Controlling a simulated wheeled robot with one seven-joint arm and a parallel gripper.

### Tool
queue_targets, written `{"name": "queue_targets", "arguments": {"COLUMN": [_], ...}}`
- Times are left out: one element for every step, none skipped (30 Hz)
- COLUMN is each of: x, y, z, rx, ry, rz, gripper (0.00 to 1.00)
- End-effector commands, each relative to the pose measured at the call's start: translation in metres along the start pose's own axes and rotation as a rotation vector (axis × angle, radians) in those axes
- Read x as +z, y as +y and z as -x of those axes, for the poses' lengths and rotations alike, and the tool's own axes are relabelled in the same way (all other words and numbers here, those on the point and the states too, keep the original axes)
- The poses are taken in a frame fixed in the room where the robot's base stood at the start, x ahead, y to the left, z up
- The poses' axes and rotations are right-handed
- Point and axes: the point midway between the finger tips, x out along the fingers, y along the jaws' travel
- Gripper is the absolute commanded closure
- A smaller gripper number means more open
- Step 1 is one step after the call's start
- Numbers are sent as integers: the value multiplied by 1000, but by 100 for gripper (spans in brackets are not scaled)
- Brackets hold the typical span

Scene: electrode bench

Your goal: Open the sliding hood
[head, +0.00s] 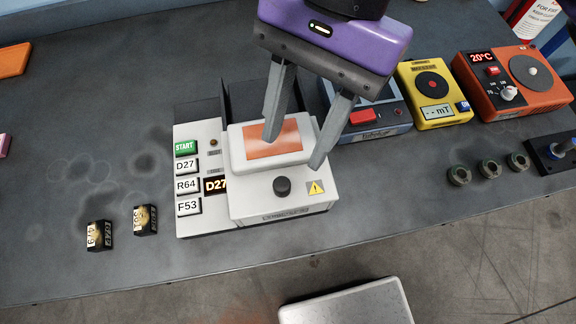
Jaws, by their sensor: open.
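The bench device is a white unit with a button panel (187,225) on its left side. Its sliding hood appears to be the raised white cover (240,150) with an orange window. A black knob (282,186) and a yellow warning label (317,187) are on the white surface in front of it. Dark upright walls show behind the cover. My gripper (292,152) is open, with its two grey fingers pointing down over the cover. One fingertip overlaps the orange window and the other is at the cover's right edge. I cannot tell whether either touches it.
Two small dark-and-gold blocks (98,236) (146,220) lie left of the device. A blue-grey instrument (375,128), a yellow meter (433,90) and an orange hotplate (510,85) stand to the right. Several small dark rings (489,168) lie at right. The left bench is mostly clear.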

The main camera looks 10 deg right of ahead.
Motion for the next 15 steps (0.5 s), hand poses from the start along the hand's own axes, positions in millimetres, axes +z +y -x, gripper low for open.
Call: {"name": "queue_targets", "arguments": {"x": [-2,-3,-3,-3,-2,-2,-2,-2,-2,-2,-2,-1,-1,-2,-2], "y": [0,0,0,1,1,1,1,1,1,1,1,1,1,1,0], "z": [-2,-3,-7,-10,-14,-20,-24,-29,-35,-40,-45,-51,-55,-59,-63], "rx": [3,3,3,3,4,3,3,4,3,4,3,3,2,2,2], "ry": [9,11,11,10,9,8,7,7,7,6,7,6,6,5,5], "rz": [-1,-1,-1,-1,-1,0,0,0,-1,-1,-1,0,-1,-1,-2], "gripper": [57,57,57,57,57,57,57,57,57,57,57,57,57,57,57]}}
